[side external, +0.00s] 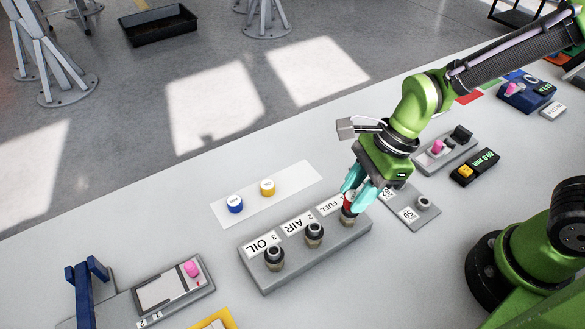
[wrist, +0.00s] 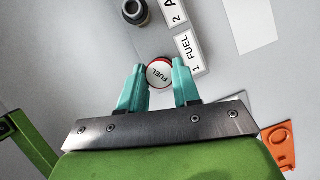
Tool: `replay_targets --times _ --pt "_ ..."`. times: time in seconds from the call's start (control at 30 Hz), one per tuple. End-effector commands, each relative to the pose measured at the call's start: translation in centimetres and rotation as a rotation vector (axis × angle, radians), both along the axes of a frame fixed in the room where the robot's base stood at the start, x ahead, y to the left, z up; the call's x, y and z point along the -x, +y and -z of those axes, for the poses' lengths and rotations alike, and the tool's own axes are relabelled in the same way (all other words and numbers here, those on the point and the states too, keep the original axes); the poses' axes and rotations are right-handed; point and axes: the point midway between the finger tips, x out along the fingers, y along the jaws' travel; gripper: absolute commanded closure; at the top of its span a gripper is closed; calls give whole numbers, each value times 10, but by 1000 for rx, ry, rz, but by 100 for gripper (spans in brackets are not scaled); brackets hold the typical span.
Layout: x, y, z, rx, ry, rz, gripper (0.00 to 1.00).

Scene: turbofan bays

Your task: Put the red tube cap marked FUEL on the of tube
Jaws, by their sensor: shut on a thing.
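The red cap (wrist: 159,73) has a white top marked FUEL and sits between the fingertips of my gripper (wrist: 160,88). In the side view my gripper (side external: 354,190) is shut on the red cap (side external: 348,203), directly above the tube labelled FUEL (side external: 347,219) on the grey block (side external: 268,283). The cap is at the tube's top; I cannot tell whether it is seated. The FUEL label, numbered 1 (wrist: 189,53), lies beside the cap in the wrist view. The OIL tube (side external: 273,258) and the AIR tube (side external: 314,235) are uncapped.
A blue cap (side external: 235,204) and a yellow cap (side external: 267,188) stand on a white strip (side external: 294,179) behind the block. A grey plate with a fitting (side external: 423,203) lies close to the right of my gripper. A device with a pink knob (side external: 191,269) is at front left.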

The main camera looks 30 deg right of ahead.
Motion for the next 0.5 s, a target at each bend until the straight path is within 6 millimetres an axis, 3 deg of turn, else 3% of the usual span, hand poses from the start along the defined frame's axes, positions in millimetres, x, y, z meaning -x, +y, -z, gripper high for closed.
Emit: replay_targets --times 0.5 --pt "0 0 11 0 0 -1 96"
